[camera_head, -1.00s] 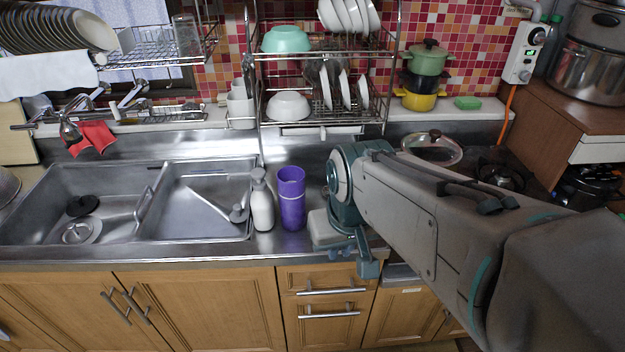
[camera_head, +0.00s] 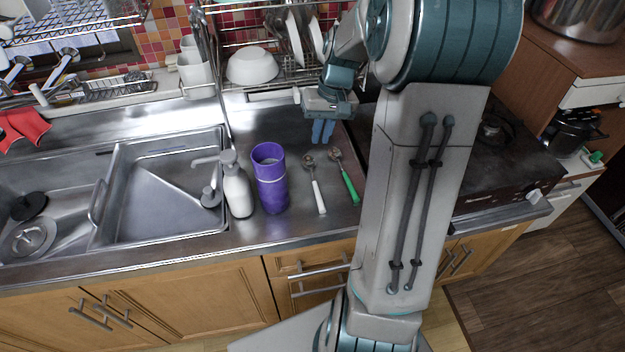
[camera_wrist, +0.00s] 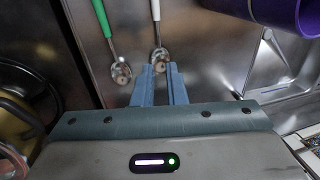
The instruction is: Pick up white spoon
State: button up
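The white spoon (camera_head: 318,192) lies on the steel counter with its white handle toward the front edge and its metal bowl toward the back. It also shows in the wrist view (camera_wrist: 157,36), its bowl just past the fingertips. My gripper (camera_head: 323,141) points down behind the spoon bowls, seemingly above the counter. In the wrist view my gripper (camera_wrist: 161,72) has its two blue fingers apart with nothing held between them. A green-handled spoon (camera_head: 347,181) lies right of the white one in the head view, and left of it in the wrist view (camera_wrist: 106,27).
A purple cup (camera_head: 271,180) and a white pump bottle (camera_head: 237,190) stand left of the spoons, beside the sink (camera_head: 165,185). A dish rack (camera_head: 262,92) with a white bowl and plates is behind. The stove (camera_head: 500,165) is at right.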

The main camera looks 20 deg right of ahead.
send_over(312, 173)
jog(key=d, duration=0.1)
jog(key=f, duration=0.5)
jog(key=shift+w+d+f, duration=0.1)
jog(key=shift+d+f, duration=0.05)
jog(key=shift+d, duration=0.05)
jog(key=shift+s+a+f+p, duration=0.1)
jog(key=shift+a+f+p, duration=0.05)
jog(key=shift+f, duration=0.75)
jog(key=shift+s+a+f+p, duration=0.1)
jog(key=shift+a+f+p, duration=0.05)
jog(key=shift+f, duration=0.75)
jog(key=shift+a+f+p, duration=0.15)
jog(key=shift+f, duration=0.75)
grip_shut()
jog(key=shift+r, duration=0.15)
